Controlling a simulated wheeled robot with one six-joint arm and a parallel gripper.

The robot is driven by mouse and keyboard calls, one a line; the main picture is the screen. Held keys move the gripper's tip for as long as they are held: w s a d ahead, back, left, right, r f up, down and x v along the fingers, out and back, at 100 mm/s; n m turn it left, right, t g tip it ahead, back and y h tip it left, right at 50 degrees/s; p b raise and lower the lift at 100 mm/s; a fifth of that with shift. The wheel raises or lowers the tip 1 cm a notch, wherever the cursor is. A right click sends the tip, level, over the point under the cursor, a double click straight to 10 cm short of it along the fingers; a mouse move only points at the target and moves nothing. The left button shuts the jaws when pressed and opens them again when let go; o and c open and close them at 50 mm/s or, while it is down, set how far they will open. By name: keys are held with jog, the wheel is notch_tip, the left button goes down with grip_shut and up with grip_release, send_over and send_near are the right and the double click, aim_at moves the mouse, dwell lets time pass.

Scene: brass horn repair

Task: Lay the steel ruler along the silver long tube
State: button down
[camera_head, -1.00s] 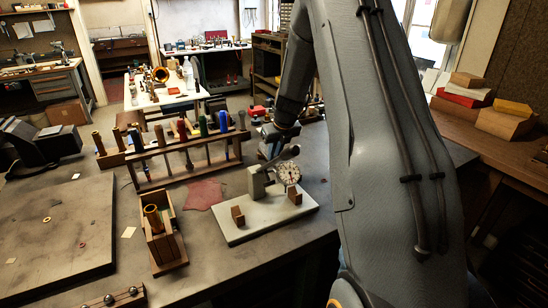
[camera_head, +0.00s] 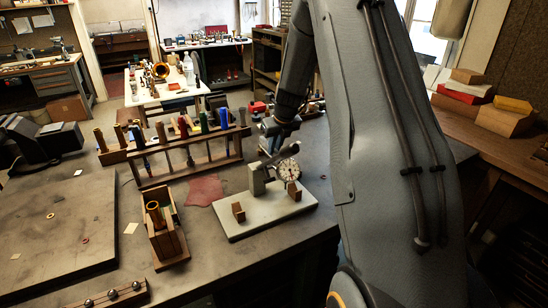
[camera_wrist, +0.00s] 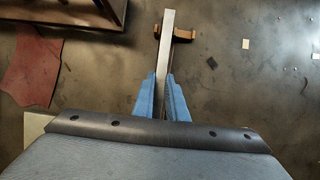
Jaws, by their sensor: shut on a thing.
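My gripper (camera_wrist: 161,76) has blue fingers and is shut on a long, flat, pale strip, the steel ruler (camera_wrist: 166,35). The ruler points away from the fingers toward the top of the wrist view. Its far part overlaps a small brown wooden piece (camera_wrist: 184,35); I cannot tell whether they touch. In the head view my gripper (camera_head: 272,136) is small and partly hidden behind the dial gauge, and the ruler cannot be made out there. I cannot pick out the silver long tube in either view.
A wooden rack (camera_head: 150,183) with several coloured upright pieces stands left of my gripper. A dial gauge stand (camera_head: 257,222) with a pale base is nearer the camera. A red cloth (camera_head: 204,190) lies beside it. A wooden box (camera_head: 178,244) stands at the front left.

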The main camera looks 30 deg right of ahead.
jog(key=shift+r+p, duration=2.45)
jog(key=shift+r, duration=0.65)
jog(key=shift+f, duration=0.1)
